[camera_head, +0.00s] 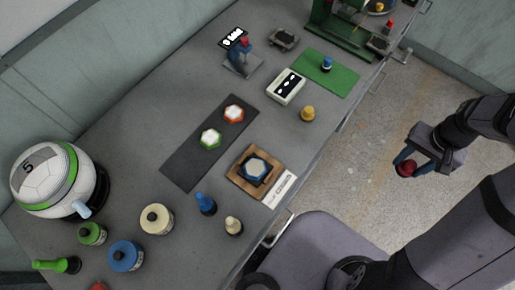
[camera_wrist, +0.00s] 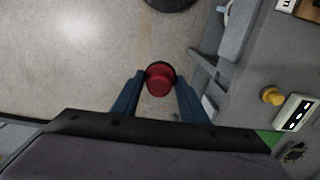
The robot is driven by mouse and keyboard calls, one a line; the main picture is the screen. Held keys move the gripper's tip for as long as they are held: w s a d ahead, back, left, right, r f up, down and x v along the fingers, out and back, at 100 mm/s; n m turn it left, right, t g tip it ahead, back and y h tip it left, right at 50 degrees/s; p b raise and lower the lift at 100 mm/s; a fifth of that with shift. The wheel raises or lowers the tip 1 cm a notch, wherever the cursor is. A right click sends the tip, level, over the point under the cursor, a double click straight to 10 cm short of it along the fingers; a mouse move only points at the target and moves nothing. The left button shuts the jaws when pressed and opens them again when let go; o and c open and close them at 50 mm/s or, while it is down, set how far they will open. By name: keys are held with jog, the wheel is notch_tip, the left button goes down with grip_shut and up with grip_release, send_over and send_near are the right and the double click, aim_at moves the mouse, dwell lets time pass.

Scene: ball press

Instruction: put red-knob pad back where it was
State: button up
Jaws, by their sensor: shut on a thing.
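My gripper (camera_head: 406,164) is shut on the red-knob pad (camera_head: 406,170) and holds it over the open floor, to the right of the table. In the wrist view the red knob (camera_wrist: 160,82) sits between my two blue fingers, with a dark rim at its far edge. The pad's underside is hidden. A green mat (camera_head: 342,82) lies on the table towards the back, with a blue-knob pad (camera_head: 327,64) standing on it. A yellow-knob pad (camera_head: 308,114) stands beside the table's edge, apart from the mat.
A white box (camera_head: 286,87) stands next to the mat. A green press frame (camera_head: 343,40) stands at the table's far end. A dark strip (camera_head: 186,172) holds two hexagonal pieces. Several jars and stamps crowd the near left. Handles stick out along the table's edge.

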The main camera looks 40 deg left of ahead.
jog(key=s+a+f+n+b, duration=0.1)
jog(key=a+n+b, duration=0.1)
jog(key=a, duration=0.6)
jog(key=s+a+f+n+b, duration=0.1)
jog(key=a+f+n+b, duration=0.1)
jog(key=a, duration=0.6)
jog(key=s+a+f+n+b, duration=0.2)
jog(key=a+n, duration=0.1)
jog(key=a, duration=0.5)
jog(key=shift+a+f+n, duration=0.25)
jog(key=shift+a+n, duration=0.05)
jog(key=shift+a, duration=0.1)
jog(key=n+b, duration=0.1)
jog(key=n, duration=0.1)
send_near(303, 139)
jog(key=s, duration=0.1)
jog(key=r+n, duration=0.1)
jog(key=n, duration=0.1)
jog(key=r+n, duration=0.1)
jog(key=n, duration=0.1)
jog(key=r+n, duration=0.2)
jog(key=shift+w, duration=0.35)
jog(key=shift+f, duration=0.2)
jog(key=shift+f+p, duration=1.1)
jog(key=shift+f, duration=3.75)
